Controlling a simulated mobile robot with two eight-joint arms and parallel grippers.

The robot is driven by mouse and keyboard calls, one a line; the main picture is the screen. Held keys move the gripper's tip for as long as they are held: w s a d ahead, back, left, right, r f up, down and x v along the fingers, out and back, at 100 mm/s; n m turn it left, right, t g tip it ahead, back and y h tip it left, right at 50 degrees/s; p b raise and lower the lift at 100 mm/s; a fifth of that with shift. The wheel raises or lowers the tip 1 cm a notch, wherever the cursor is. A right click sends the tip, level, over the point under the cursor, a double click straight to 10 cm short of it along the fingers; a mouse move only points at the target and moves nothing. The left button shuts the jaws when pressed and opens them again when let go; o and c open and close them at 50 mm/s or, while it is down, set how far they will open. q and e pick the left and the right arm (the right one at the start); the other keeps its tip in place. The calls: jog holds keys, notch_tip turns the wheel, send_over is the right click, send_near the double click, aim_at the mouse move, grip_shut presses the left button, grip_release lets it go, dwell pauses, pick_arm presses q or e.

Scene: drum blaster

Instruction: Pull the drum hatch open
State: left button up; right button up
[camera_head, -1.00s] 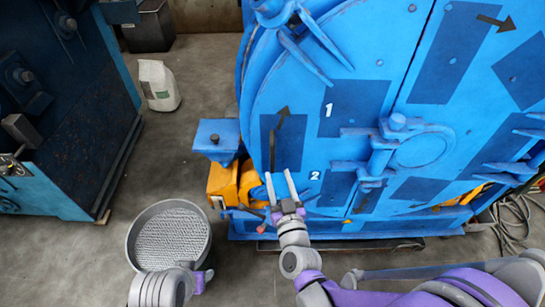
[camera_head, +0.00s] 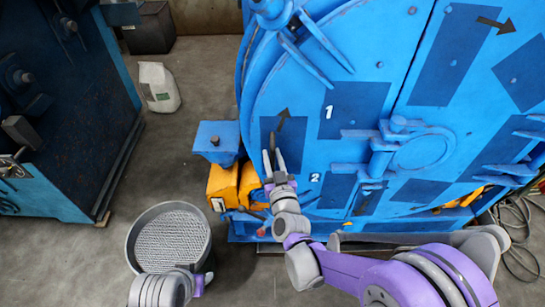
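The drum hatch (camera_head: 350,65) is the large blue door of the machine. It has darker blue panels, arrows and the numbers 1 and 2, and it looks shut. A dark upright bar (camera_head: 272,143), which looks like a handle, stands at the hatch's lower left. My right gripper (camera_head: 273,160) is at the lower end of this bar, its fingers pointing up along the hatch. The fingers look close to the bar, but whether they grip it is not clear.
A latch with a round ring (camera_head: 420,152) sits on the hatch's right part. A blue box (camera_head: 217,138) and a yellow part (camera_head: 222,184) stick out left of the hatch. A round bin (camera_head: 130,240) stands on the floor. A white bag (camera_head: 159,87) stands farther back on open floor.

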grip_shut()
dwell(1.1)
